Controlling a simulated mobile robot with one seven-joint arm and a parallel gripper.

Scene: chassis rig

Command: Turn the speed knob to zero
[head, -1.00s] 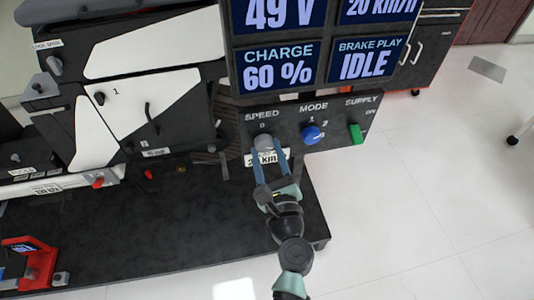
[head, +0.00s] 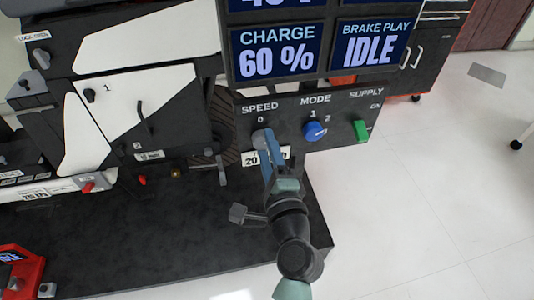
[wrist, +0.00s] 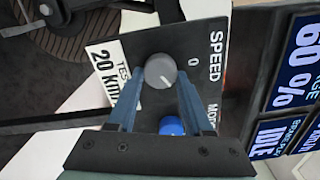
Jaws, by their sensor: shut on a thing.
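The grey round speed knob (head: 262,138) is on the dark control panel under the word SPEED and the mark 0. My gripper (head: 266,143) is shut on the knob. In the head view its fingers nearly line up and partly hide the knob.
The blue mode knob (head: 314,131) is close on the right, then the green supply switch (head: 361,131). A white 20 km/h label (head: 283,156) is just below the speed knob. The display (head: 276,52) above reads charge 60 % and brake play IDLE.

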